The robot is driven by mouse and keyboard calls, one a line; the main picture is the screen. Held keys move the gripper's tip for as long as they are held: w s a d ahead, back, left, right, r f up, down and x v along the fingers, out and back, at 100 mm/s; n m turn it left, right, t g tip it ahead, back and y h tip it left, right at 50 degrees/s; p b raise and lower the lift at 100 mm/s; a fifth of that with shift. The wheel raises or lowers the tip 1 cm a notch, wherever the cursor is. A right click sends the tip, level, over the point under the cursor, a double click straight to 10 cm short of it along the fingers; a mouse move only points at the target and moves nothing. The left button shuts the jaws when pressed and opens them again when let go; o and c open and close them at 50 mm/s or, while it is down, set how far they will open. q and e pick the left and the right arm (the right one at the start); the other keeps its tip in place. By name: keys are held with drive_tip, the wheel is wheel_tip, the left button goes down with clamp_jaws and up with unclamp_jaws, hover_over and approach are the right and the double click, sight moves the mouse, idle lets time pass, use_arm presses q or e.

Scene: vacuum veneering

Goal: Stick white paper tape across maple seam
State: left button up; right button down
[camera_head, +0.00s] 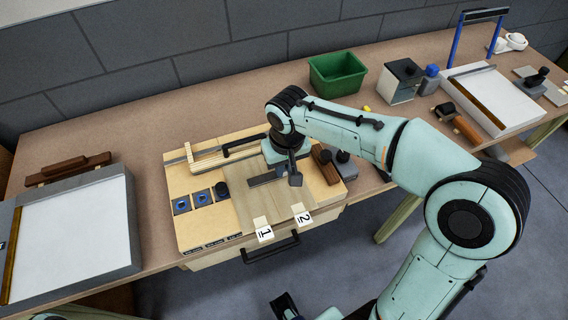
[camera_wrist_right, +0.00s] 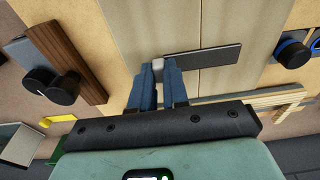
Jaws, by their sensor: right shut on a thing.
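Two pale maple sheets (camera_head: 247,208) lie side by side on the wooden board, with white tags 1 (camera_head: 263,229) and 2 (camera_head: 303,214) at their near edge. Their seam (camera_wrist_right: 198,85) shows as a thin line in the right wrist view. My right gripper (camera_wrist_right: 158,82) is low over the sheets, shut on a small pale grey block (camera_wrist_right: 158,66). A flat dark grey strip (camera_wrist_right: 203,62) spans the seam, its end at the block; I cannot tell whether they are joined. It also shows in the head view (camera_head: 262,181). I cannot make out white paper tape.
Blue-centred square pieces (camera_head: 201,198) and a black knob lie left of the sheets. A wooden block with a dark knob (camera_wrist_right: 70,60) lies beside them. A green bin (camera_head: 337,74) stands behind. A white-topped press (camera_head: 75,235) is at left, another (camera_head: 493,100) at right.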

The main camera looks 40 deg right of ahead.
drive_tip(key=shift+f, duration=0.15)
drive_tip(key=c, duration=1.1)
unclamp_jaws()
drive_tip(key=shift+o, duration=0.2)
wheel_tip(320, 180, up, 13)
drive_tip(key=s+p, duration=0.1)
drive_tip(key=p, duration=0.1)
drive_tip(key=shift+s+a, duration=0.2)
drive_tip(key=shift+s, duration=0.1)
